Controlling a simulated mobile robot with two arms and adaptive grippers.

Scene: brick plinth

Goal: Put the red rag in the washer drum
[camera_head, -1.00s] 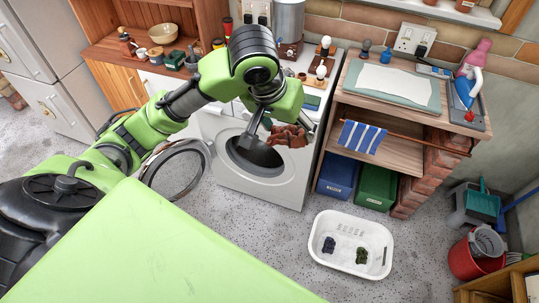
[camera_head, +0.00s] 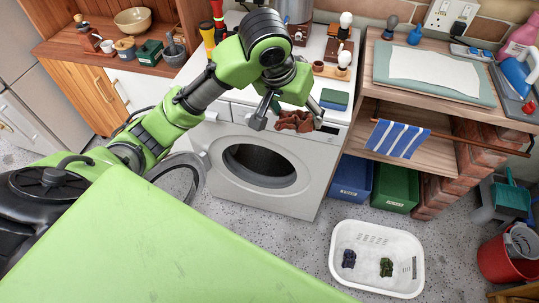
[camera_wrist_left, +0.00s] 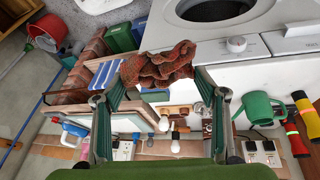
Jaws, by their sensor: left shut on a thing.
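The red rag (camera_head: 293,122) is a crumpled red-brown cloth held in my left gripper (camera_head: 287,112). In the left wrist view the rag (camera_wrist_left: 158,65) spans between the two fingertips, and the fingers are shut on it. The white washer (camera_head: 318,150) stands with its round door (camera_head: 168,172) swung open to the left. The dark drum opening (camera_head: 262,163) faces forward. The gripper and rag show above and right of the opening, by the washer's upper front; their exact distance from it cannot be told. My right gripper is not in view.
A striped blue cloth (camera_head: 398,139) hangs on a rail to the right, above blue (camera_head: 352,177) and green (camera_head: 396,187) bins. A white basket (camera_head: 377,285) with two dark cloths stands on the floor. The floor before the washer is clear.

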